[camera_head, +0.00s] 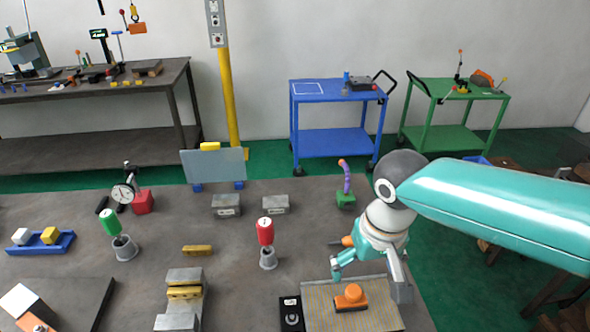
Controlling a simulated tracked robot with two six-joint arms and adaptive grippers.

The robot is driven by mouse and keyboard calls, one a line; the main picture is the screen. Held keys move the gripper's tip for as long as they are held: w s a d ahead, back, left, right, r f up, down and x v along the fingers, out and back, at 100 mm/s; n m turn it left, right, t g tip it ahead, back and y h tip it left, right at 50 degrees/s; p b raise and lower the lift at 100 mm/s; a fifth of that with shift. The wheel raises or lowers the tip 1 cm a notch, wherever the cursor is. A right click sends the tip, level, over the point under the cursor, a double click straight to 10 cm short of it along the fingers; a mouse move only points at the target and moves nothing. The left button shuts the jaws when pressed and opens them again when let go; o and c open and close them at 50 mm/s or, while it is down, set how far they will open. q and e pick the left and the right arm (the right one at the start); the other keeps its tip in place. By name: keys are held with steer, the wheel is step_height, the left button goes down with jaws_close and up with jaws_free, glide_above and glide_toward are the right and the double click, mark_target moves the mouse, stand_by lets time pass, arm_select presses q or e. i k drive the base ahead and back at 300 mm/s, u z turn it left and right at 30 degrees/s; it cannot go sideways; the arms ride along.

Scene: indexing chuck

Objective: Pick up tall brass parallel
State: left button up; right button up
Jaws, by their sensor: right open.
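A brass bar (197,250) lies alone on the grey table, left of the middle. More brass (184,292) sits in a grey block-like vise (184,275) nearer the front. I cannot tell from this view which of these is the tall parallel. My right gripper (368,279) points down at the table's right side, with its fingers spread apart and nothing between them. It is over the far part of a tan mat (384,318), well to the right of both brass pieces. My left gripper is not in view.
An orange-knobbed block (351,298) rests on the mat, close in front of my right gripper. A red-topped tool in a cup (267,243) stands between that gripper and the brass bar. A green-topped one (118,236) stands left. Grey blocks (226,205) lie behind.

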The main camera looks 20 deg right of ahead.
mark_target(197, 250)
steer(key=k, duration=1)
